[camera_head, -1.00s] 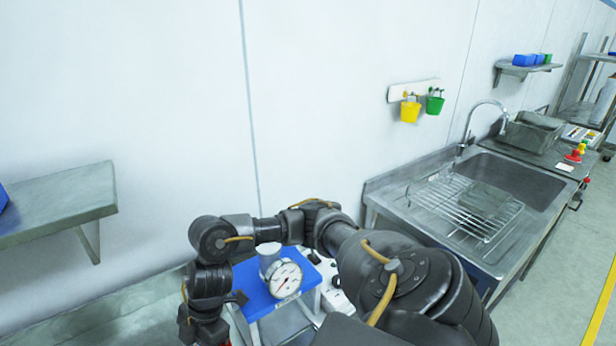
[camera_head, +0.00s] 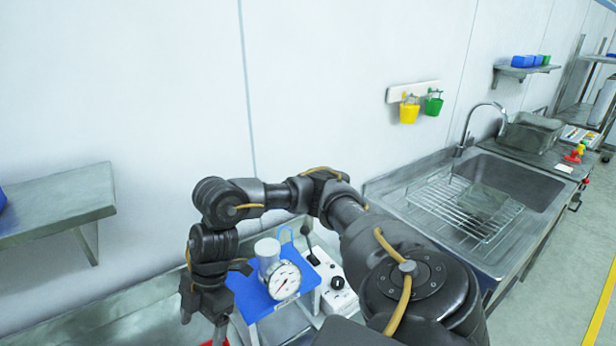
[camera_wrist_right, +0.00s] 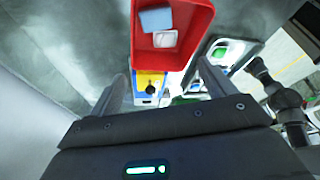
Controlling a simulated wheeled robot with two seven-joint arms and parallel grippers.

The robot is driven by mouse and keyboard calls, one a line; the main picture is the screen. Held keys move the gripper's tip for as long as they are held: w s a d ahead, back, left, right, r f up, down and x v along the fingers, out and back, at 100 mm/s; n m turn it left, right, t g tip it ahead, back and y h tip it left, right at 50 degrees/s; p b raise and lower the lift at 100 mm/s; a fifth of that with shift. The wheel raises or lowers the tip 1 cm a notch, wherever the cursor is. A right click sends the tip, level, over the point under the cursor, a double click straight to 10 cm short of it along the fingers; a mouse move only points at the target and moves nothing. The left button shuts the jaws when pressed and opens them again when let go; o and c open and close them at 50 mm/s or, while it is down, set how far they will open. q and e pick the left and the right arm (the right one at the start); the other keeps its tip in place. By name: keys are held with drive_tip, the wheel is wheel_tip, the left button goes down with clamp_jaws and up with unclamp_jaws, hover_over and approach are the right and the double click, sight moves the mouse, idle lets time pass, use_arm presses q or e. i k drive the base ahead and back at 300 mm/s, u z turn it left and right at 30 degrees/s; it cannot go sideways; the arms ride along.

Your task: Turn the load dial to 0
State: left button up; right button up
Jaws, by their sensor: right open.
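A white box with a black round knob (camera_head: 338,283) stands to the right of a blue stand (camera_head: 252,298). A round white gauge (camera_head: 284,280) with a needle is on the stand, in front of a pale cylinder (camera_head: 267,252). I cannot tell for sure whether the knob or the gauge is the load dial, and their markings are too small to read. My right arm arches over from the right, its hand hanging left of the stand. In the right wrist view my right gripper (camera_wrist_right: 165,85) is open, with nothing between its fingers. My left gripper is not in view.
A red bin (camera_wrist_right: 196,50) holding a blue and a white item lies ahead in the right wrist view. A dark lever (camera_head: 309,242) rises behind the knob. A sink (camera_head: 515,182) with a wire rack stands at right; a grey shelf (camera_head: 60,205) juts out at left.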

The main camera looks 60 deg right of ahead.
sight(338, 282)
drive_tip(key=k, duration=2)
